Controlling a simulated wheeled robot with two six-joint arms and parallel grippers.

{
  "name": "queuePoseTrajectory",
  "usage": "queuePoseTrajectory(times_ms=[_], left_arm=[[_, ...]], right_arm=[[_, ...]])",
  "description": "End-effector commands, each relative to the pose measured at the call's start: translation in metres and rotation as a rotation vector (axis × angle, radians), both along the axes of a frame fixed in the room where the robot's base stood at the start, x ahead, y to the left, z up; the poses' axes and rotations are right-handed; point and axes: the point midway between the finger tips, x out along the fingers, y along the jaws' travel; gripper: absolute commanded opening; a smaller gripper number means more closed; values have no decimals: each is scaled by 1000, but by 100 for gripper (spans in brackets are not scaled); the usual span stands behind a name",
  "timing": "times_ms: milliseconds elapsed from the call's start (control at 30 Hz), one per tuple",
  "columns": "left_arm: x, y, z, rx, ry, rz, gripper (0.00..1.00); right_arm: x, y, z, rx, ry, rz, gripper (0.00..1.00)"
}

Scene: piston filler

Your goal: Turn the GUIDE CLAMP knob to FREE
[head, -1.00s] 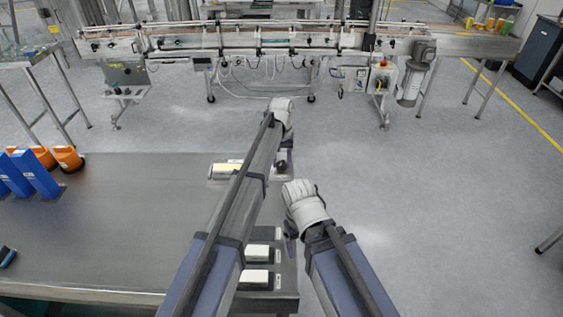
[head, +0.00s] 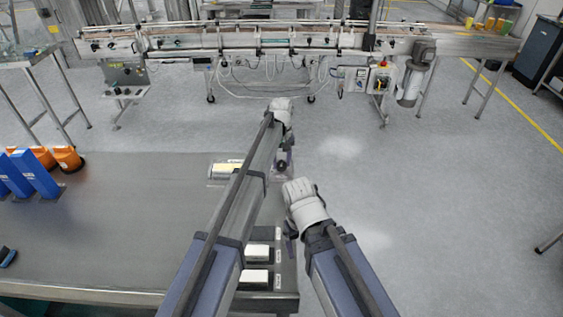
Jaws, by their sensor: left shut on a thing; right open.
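The small dark round knob (head: 281,166) sits on a light plate at the far right corner of the dark table (head: 120,220). I take it for the GUIDE CLAMP knob; no lettering or pointer is legible. My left gripper (head: 284,156) reaches down over it from the far side and is shut on it; the wrist and fingers hide part of the contact. My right gripper (head: 290,233) is open and empty, nearer and lower in the picture, beside the table's right edge and apart from the knob.
A pale box with a yellowish top (head: 224,170) lies left of the knob, partly behind my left arm. White-topped blocks (head: 257,253) line the table's right edge. Blue holders (head: 36,174) and orange containers (head: 67,158) stand far left.

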Motion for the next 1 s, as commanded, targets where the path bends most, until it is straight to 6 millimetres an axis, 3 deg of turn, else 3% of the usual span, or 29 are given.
queuePoseTrajectory(times_ms=[200, 233, 467, 767, 1000], left_arm=[[0, 0, 0, 0, 0, 2, 0], [0, 0, 0, 0, 0, 2, 50], [0, 0, 0, 0, 0, 1, 76], [0, 0, 1, 0, 0, 0, 78], [0, 0, 14, 0, 0, 0, 78]], right_arm=[[0, 0, 0, 0, 0, 0, 84], [0, 0, 0, 0, 0, 0, 84], [0, 0, 0, 0, 0, 0, 84], [0, 0, 1, 0, 0, 0, 84], [0, 0, 14, 0, 0, 0, 84]])
